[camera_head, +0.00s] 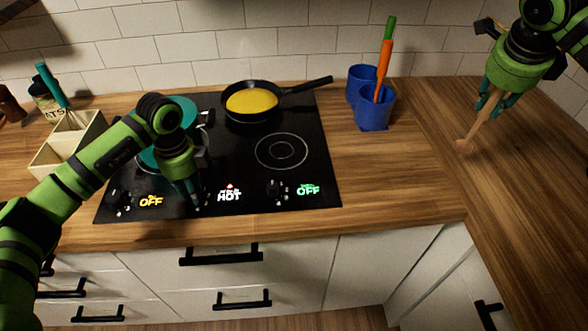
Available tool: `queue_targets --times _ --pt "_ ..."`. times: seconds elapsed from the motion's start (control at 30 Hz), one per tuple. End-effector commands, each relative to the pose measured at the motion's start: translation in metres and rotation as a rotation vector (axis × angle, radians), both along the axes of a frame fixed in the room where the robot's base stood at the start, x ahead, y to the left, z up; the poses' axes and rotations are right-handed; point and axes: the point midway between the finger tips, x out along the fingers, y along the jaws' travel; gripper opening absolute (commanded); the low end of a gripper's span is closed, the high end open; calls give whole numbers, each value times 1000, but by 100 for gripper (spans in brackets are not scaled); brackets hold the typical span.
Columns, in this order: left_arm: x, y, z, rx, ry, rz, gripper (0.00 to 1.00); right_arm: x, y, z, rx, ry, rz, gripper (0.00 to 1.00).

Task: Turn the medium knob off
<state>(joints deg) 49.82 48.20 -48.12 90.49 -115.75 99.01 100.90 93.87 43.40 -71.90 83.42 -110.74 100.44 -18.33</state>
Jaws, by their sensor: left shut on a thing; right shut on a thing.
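The black cooktop (235,160) has a row of knobs along its front edge. A left knob (118,198) stands beside an orange OFF label. A right knob (278,191) stands beside a green OFF label. The middle label (229,194) reads HOT, with a small red mark above it. My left gripper (194,201) reaches down just left of the HOT label, shut on the middle knob, which it mostly hides. My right gripper (489,106) is over the right counter, shut on a wooden utensil (471,133) that points down.
A black pan (261,121) with yellow food sits on the back of the cooktop. A teal pot (150,157) is partly hidden behind my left arm. Blue cups (375,113) stand right of the cooktop, one holding utensils. A wooden box (62,145) stands at left.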

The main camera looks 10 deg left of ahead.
Motion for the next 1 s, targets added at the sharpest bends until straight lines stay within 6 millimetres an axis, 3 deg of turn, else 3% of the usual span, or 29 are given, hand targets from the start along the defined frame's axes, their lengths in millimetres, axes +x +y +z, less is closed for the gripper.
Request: queue_targets --times 0.37,0.4,0.43,0.47,0.83,1.0 --pt "-1 -3 -1 -6 2 2 1 0 0 0 0 0 0 0" --pt "-1 -3 -1 -6 2 2 42 0 0 0 0 0 0 0" --pt "-1 -3 -1 -6 2 2 54 0 0 0 0 0 0 0" --pt "0 -3 -1 -6 2 2 57 0 0 0 0 0 0 0" --pt "0 -1 3 -2 -2 3 57 0 0 0 0 0 0 0" --pt "1 -1 26 -2 -5 2 57 0 0 0 0 0 0 0"
